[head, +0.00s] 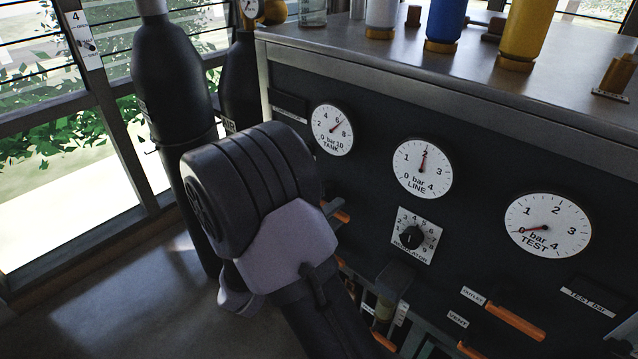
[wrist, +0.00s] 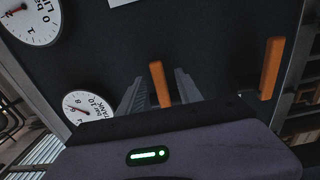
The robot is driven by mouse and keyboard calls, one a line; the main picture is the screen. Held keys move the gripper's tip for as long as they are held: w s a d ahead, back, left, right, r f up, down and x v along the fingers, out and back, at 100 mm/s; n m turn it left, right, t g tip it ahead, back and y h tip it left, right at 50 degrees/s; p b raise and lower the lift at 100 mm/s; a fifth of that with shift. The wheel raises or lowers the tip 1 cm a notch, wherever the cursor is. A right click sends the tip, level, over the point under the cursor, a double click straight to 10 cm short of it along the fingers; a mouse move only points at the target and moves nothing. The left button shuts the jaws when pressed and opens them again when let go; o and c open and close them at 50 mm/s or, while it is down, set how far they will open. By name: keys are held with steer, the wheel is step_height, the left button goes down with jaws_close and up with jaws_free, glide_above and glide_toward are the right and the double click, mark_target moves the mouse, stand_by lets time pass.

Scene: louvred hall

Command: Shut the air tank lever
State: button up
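An orange lever (wrist: 160,84) on the dark panel shows between the two fingers of my gripper (wrist: 161,76) in the wrist view. The fingers are apart, with a gap on each side of the lever, so my gripper is open. The orange lever's end also shows past my wrist in the head view (head: 338,212), under the TANK gauge (head: 332,129). That gauge also shows in the wrist view (wrist: 88,108); its needle stands between 6 and 8. I see no readable label on this lever. My fingertips are hidden behind my wrist in the head view.
Another orange lever (wrist: 272,68) lies right of my fingers in the wrist view. The OUTLET lever (head: 515,322), REGULATOR knob (head: 412,237), LINE gauge (head: 422,168) and TEST gauge (head: 547,226) are on the panel. A dark cylinder (head: 172,85) stands left of the bench.

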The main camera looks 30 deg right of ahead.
steer(key=p+v, duration=0.5)
steer(key=v, duration=1.9)
steer(key=shift+a+p, duration=0.25)
steer(key=shift+p, duration=0.05)
